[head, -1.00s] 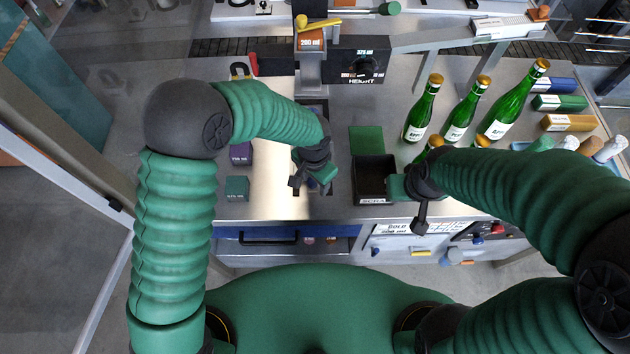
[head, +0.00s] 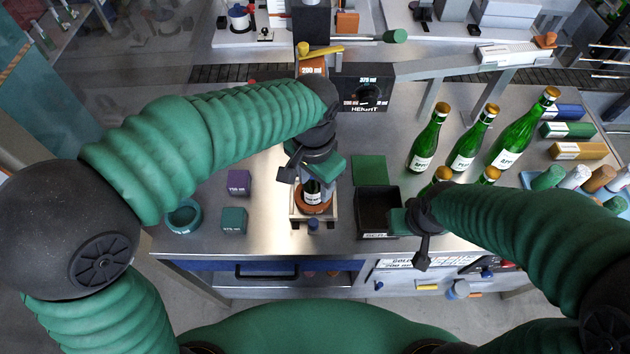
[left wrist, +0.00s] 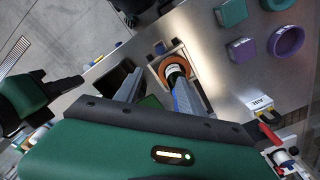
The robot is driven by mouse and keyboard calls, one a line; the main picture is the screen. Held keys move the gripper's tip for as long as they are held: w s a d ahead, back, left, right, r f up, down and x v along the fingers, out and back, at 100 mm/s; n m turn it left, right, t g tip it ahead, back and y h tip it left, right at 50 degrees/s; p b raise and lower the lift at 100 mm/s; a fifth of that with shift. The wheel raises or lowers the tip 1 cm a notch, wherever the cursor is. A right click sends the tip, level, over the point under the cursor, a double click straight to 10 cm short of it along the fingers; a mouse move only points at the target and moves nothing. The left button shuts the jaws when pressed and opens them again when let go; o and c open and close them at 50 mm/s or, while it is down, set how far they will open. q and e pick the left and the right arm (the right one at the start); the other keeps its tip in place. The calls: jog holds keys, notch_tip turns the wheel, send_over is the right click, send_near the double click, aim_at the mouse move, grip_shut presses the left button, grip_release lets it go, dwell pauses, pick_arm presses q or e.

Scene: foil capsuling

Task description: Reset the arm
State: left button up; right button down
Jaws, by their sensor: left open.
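My left gripper (head: 310,168) is open and empty, raised above the filling station in the middle of the bench. Below it a small dark bottle with a pale label (head: 313,190) stands in an orange ring (head: 312,207) on a small wooden-edged cradle. In the left wrist view the bottle (left wrist: 175,72) and ring (left wrist: 168,62) show beyond the spread fingers, apart from them. My right gripper (head: 420,228) hangs beside the black scrap bin (head: 378,237); its jaws do not show clearly.
Several green bottles (head: 465,145) stand at the back right. Purple (head: 238,182) and teal (head: 234,220) blocks and a teal ring (head: 184,217) lie left. The black height unit (head: 362,92) stands behind my left gripper. A green pad (head: 370,169) lies behind the bin.

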jog(key=b+x, duration=0.3)
jog(key=s+b+x, duration=0.1)
jog(key=b+x, duration=0.2)
jog(key=shift+s+f+b, duration=0.1)
jog(key=shift+f+b, duration=0.2)
jog(key=shift+f, duration=0.1)
pick_arm(q)
jog(key=shift+s+a+f+n+t, duration=0.35)
jog(key=shift+s+a+f+n, duration=1)
jog(key=shift+a+f, duration=1.65)
jog(key=shift+s+a+f+n+t, duration=0.3)
jog(key=shift+s+a+f+n, duration=0.65)
jog(key=shift+a+f+n, duration=1.85)
jog(key=shift+s+a+f+n+t, duration=0.35)
jog(key=shift+s+a+f, duration=1.3)
jog(key=shift+a, duration=2.5)
pick_arm(e)
jog(key=shift+d, duration=0.1)
pick_arm(q)
jog(key=shift+w+a+f, duration=0.25)
jog(key=shift+w+f, duration=0.15)
jog(key=shift+f, duration=0.05)
pick_arm(e)
jog(key=shift+s+a, duration=0.15)
jog(key=shift+a, duration=0.1)
pick_arm(q)
jog(key=shift+d, duration=0.15)
pick_arm(e)
jog(key=shift+d, duration=0.15)
